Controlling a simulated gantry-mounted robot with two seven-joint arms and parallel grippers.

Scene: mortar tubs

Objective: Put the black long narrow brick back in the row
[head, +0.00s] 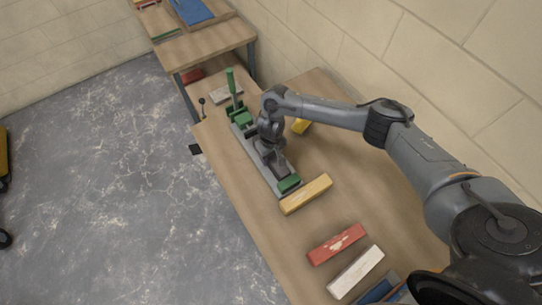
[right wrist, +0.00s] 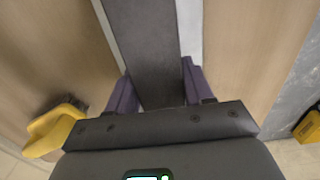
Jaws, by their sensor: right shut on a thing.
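The black long narrow brick (right wrist: 150,45) is a dark grey-black bar between the two purple fingers of my right gripper (right wrist: 158,92) in the right wrist view. In the head view my right gripper (head: 268,143) is over the grey bed of a green and grey bench tool (head: 250,150). The brick (head: 278,170) is partly hidden there by the gripper, and I cannot tell whether it touches the bed. The row at the front of the bench holds a yellow brick (head: 306,194), a red brick (head: 336,244), a white brick (head: 356,272) and a blue brick (head: 377,290). A wider gap lies between yellow and red.
The tool has an upright green handle (head: 231,81) at its far end. A yellow thing (head: 300,126) lies behind my right arm. A pale block (head: 227,94) lies beyond the tool. The wall (head: 340,40) runs along the bench's right side; the wooden bench top (head: 235,185) ends at left.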

